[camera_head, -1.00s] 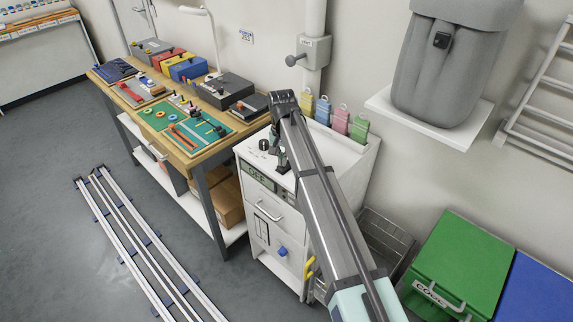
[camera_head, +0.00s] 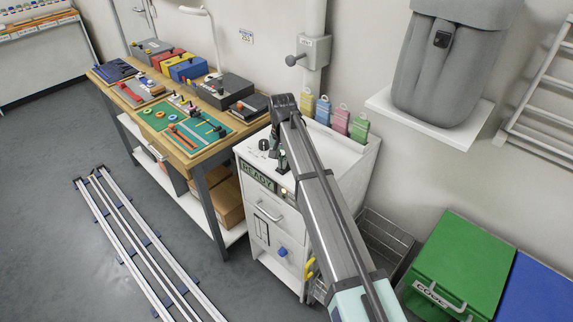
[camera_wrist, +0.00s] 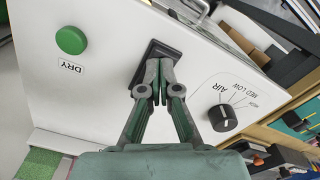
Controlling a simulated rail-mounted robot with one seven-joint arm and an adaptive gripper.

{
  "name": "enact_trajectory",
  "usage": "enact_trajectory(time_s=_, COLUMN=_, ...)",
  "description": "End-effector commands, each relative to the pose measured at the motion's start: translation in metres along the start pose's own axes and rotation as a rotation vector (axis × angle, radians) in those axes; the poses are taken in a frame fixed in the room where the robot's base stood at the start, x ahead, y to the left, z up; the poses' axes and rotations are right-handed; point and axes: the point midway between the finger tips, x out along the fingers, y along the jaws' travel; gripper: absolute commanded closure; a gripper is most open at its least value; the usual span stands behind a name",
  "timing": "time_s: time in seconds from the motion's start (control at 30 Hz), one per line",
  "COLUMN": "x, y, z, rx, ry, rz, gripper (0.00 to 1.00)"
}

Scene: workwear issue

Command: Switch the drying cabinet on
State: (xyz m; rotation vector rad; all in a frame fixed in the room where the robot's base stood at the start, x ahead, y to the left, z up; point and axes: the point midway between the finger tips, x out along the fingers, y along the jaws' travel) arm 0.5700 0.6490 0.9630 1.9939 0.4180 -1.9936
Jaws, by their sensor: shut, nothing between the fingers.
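The white drying cabinet (camera_head: 333,154) stands beside the workbench. Its front display (camera_head: 257,176) reads READY, and a small lamp (camera_head: 284,191) next to it glows. In the wrist view, a black switch (camera_wrist: 152,52) sits on the cabinet's top panel, between a green button (camera_wrist: 71,40) labelled DRY and a black AIR knob (camera_wrist: 223,118). My gripper (camera_wrist: 160,92) is shut and empty, with its fingertips at the switch and partly hiding it. Whether they touch it I cannot tell. In the head view, my gripper (camera_head: 278,160) is low over the cabinet top, partly covered by my arm.
Several coloured tags (camera_head: 341,121) stand along the cabinet's back edge. The wooden workbench (camera_head: 183,158) to the left holds boxes and tools. A green bin (camera_head: 462,262) stands at right. A grey tank (camera_head: 447,65) sits on a wall shelf.

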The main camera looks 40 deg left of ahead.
Motion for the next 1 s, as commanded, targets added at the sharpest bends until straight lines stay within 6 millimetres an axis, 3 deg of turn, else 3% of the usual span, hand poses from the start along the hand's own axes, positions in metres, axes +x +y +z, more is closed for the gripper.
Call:
enact_trajectory(time_s=0.27, x=-0.01, y=0.0, z=0.0, rx=0.0, ry=0.0, rz=0.0, gripper=1.0)
enact_trajectory(time_s=1.0, x=-0.064, y=0.0, z=0.0, rx=0.0, ry=0.0, rz=0.0, gripper=1.0)
